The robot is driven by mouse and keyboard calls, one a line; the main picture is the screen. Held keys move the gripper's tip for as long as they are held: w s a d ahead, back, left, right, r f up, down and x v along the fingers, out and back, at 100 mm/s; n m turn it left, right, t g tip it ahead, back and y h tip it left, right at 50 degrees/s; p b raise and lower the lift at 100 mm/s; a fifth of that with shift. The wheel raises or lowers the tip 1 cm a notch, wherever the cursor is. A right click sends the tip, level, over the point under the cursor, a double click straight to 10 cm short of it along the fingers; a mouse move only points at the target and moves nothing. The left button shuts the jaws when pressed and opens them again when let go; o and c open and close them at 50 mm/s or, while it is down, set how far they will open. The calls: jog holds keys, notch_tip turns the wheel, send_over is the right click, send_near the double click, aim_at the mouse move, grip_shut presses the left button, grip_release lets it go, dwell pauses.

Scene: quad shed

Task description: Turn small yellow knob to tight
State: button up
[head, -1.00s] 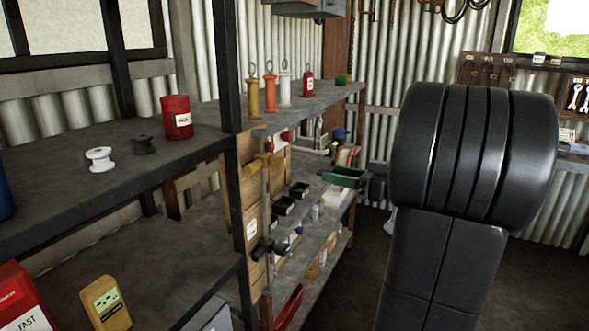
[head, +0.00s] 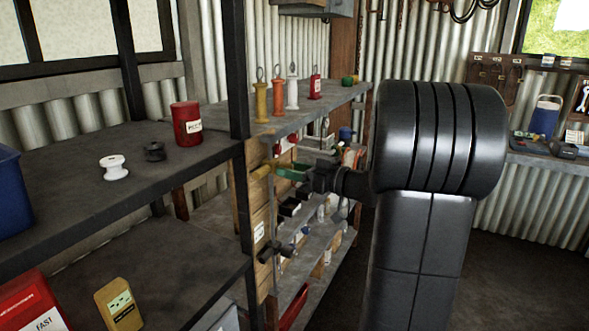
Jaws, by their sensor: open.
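A small yellow knob (head: 262,171) sits on the upright wooden board (head: 262,208) at the end of the shelving, in the middle of the head view. My gripper (head: 282,170), with green fingers, reaches in from the right at about the knob's height. Its fingers are open, and their tips are close to the right side of the knob. I cannot tell whether they touch it or stand around it. The fingers partly overlap the knob's right side, and its exact turn position is too small to read.
A dark handle (head: 275,251) sticks out lower on the same board. A black post (head: 239,110) stands just left. A red tin (head: 186,124) and spools are on the left shelf.

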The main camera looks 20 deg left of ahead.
jog(key=c, duration=1)
jog(key=shift+f+m+b, duration=0.15)
jog(key=shift+m+b, duration=0.25)
jog(key=shift+b, duration=0.05)
jog(key=shift+w+m, duration=0.2)
jog(key=shift+m, duration=8.1)
jog(key=shift+g, duration=0.3)
